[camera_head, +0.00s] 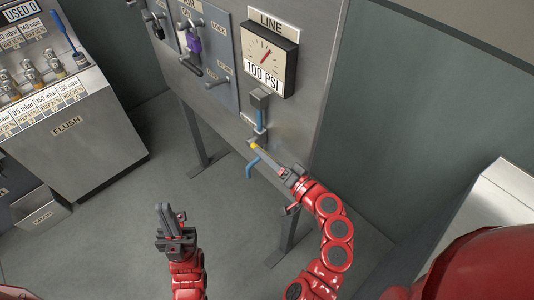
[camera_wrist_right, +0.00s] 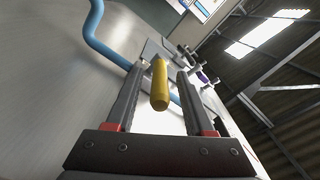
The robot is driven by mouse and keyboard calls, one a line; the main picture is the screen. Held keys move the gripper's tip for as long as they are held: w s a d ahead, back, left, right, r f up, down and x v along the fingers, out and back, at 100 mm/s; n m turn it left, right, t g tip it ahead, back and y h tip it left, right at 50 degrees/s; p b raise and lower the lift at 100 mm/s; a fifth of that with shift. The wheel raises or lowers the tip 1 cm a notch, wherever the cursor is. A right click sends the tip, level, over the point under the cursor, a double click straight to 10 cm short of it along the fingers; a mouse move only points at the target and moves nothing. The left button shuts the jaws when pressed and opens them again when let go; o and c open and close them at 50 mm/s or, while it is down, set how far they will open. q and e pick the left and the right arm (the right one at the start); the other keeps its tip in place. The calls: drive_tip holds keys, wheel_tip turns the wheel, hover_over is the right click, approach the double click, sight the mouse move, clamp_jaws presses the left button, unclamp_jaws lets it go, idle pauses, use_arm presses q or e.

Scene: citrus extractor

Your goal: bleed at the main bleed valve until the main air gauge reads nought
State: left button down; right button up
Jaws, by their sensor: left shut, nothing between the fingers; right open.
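A gauge (camera_head: 270,57) under a LINE label hangs on the grey panel; its plate reads 100 PSI and its needle is red. Below it a blue pipe (camera_head: 260,119) runs down to a valve with a yellow lever (camera_head: 254,146); a bent blue outlet (camera_head: 252,168) hangs underneath. My right gripper (camera_head: 262,152) is at the lever. In the right wrist view the yellow lever (camera_wrist_right: 160,84) lies between the open fingers, with gaps visible on both sides. My left gripper (camera_head: 165,213) is shut and empty, low in front of the panel and away from it.
A purple padlock (camera_head: 194,46) hangs on a blue board left of the gauge, near other knobs and levers. A FLUSH cabinet (camera_head: 66,122) and a drain box (camera_head: 42,210) stand at left. A pale box (camera_head: 500,205) stands at right. The floor between is clear.

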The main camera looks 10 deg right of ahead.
clamp_jaws()
idle(1.4)
